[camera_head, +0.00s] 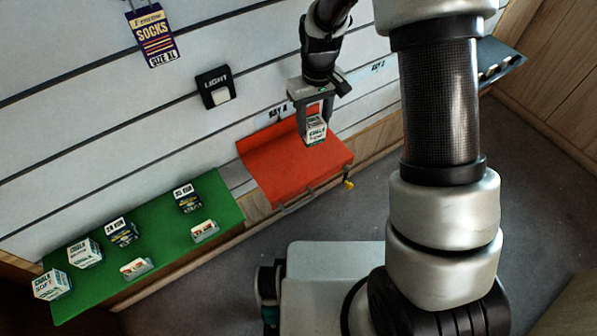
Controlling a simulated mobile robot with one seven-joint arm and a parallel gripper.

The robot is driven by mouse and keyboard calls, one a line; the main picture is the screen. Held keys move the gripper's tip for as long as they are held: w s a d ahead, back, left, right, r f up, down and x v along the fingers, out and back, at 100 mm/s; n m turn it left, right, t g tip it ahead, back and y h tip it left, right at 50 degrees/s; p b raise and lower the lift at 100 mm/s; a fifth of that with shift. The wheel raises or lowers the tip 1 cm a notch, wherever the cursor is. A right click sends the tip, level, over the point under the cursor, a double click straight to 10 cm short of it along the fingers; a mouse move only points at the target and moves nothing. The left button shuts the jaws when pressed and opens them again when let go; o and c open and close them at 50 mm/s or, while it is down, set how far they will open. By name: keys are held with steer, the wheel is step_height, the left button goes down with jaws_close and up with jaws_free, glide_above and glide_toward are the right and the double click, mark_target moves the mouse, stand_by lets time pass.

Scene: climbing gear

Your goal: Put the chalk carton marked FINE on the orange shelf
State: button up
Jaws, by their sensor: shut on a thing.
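My gripper (314,108) is shut on a small white and green chalk carton (316,131). It holds the carton over the orange shelf (275,163), at the shelf's right part. I cannot tell whether the carton touches the shelf. The carton's lower word is too small to read. Two similar white and green chalk cartons stand on the green shelf at its left end: one (52,285) at the outer corner reads SOFT, the other (85,252) is behind it and its lower word is unclear.
The green shelf (165,245) also bears two dark boxes (123,232) (187,198) and two small card holders (137,267) (205,231). A light switch (215,88) and a socks tag (153,35) are on the slatted wall. A yellow-tipped clip (348,184) hangs at the orange shelf's front edge. The orange shelf's left part is bare.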

steer(key=w+a+f+n+b, duration=0.1)
steer(key=a+b, duration=0.2)
steer(key=b, duration=0.3)
glide_above(299, 158)
steer(key=shift+n, duration=0.3)
step_height(299, 158, down, 10)
steer(key=shift+r, duration=0.15)
steer(key=o, duration=1.1)
